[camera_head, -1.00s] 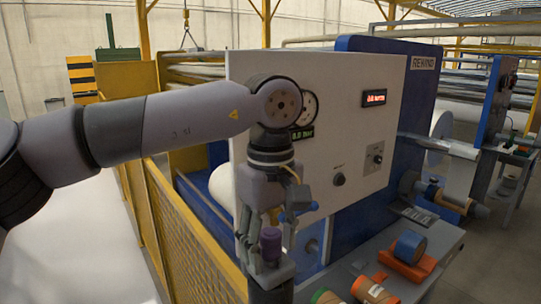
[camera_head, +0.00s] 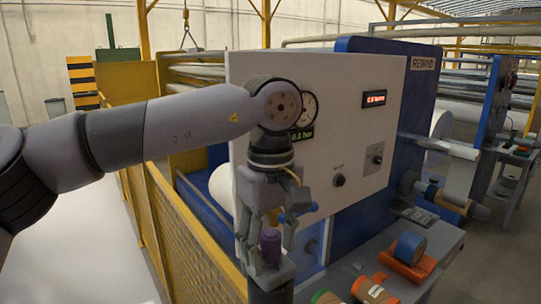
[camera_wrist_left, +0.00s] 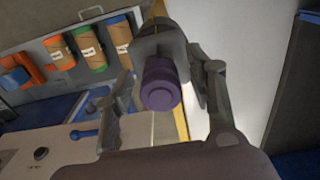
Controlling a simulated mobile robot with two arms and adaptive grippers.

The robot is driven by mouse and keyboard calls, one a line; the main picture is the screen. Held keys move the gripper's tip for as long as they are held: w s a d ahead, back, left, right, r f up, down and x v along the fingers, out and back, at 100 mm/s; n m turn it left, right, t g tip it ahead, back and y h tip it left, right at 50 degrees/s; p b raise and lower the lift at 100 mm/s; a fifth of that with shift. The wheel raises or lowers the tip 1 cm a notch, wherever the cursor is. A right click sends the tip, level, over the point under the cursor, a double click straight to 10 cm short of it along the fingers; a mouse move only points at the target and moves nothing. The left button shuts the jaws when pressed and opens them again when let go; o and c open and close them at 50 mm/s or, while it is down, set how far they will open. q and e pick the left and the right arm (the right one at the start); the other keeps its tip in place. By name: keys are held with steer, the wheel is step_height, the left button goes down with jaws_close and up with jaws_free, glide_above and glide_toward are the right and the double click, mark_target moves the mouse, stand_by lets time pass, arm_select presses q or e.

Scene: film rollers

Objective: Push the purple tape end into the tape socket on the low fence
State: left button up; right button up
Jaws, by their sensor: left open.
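The purple tape end (camera_head: 270,247) is a short purple cylinder. It stands upright at the grey tape socket (camera_head: 272,284) on top of the low yellow fence (camera_head: 205,250). I cannot tell how deep it sits. My left gripper (camera_head: 268,240) points down over it, open, with a finger on each side. In the left wrist view the purple tape end (camera_wrist_left: 159,84) lies between the two spread fingers (camera_wrist_left: 163,100), with gaps visible on both sides. The grey socket (camera_wrist_left: 158,44) shows behind it. My right gripper is not in view.
A white control panel (camera_head: 330,110) stands close behind my gripper. A grey bench (camera_head: 340,275) at the lower right holds a blue roll (camera_head: 410,246) on an orange stand, and several brown rolls (camera_head: 372,290).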

mark_target(270, 233)
arm_select(q)
jaws_close()
stand_by(0.6)
steer(key=shift+r, duration=0.1)
steer(key=shift+r+p, duration=2.45)
steer(key=shift+r, duration=0.45)
